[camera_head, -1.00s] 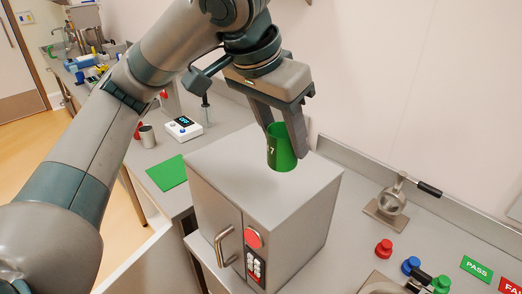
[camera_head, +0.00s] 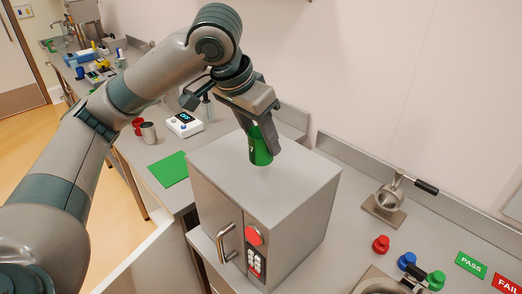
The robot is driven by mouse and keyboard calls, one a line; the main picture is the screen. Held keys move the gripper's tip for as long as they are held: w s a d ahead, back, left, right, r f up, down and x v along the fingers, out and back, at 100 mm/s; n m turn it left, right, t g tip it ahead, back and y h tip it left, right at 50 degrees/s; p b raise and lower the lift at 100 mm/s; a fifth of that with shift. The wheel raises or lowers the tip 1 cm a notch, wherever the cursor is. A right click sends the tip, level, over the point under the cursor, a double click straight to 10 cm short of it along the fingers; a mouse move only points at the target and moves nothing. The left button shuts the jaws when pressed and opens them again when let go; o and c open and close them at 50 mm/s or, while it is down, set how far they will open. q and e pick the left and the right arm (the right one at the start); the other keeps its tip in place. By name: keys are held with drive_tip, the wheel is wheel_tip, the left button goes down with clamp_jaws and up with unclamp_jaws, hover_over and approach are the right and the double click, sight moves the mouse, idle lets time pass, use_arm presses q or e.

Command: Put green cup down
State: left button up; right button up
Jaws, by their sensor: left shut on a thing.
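The green cup (camera_head: 260,148) is held upright by my left gripper (camera_head: 261,138), with its fingers shut around the cup's sides. The cup is over the top of the grey metal box (camera_head: 310,183), which has a handle and a red button on its front. I cannot tell whether the cup's base touches the box top. A flat green mat (camera_head: 169,169) lies bare on the counter to the left of the box. My right gripper is not in view.
A white device with a blue display (camera_head: 184,124), a grey cup (camera_head: 148,133) and a red cup (camera_head: 138,126) stand behind the mat. Right of the box are a metal hopper (camera_head: 388,198), a red knob (camera_head: 381,244) and PASS (camera_head: 471,265) and FAIL (camera_head: 507,284) signs.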

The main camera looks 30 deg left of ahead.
sight(260, 149)
use_arm(q)
drive_tip(key=shift+f+p, duration=0.55)
drive_tip(key=shift+f, duration=1.4)
drive_tip(key=shift+f, duration=0.1)
drive_tip(key=o, duration=1.1)
drive_tip(key=shift+c, duration=0.2)
drive_tip(key=shift+s+r, duration=0.15)
drive_tip(key=shift+r, duration=0.25)
drive_tip(key=b+v, duration=0.1)
drive_tip(key=v, duration=1)
drive_tip(key=shift+r+b, duration=0.15)
drive_tip(key=shift+b, duration=0.25)
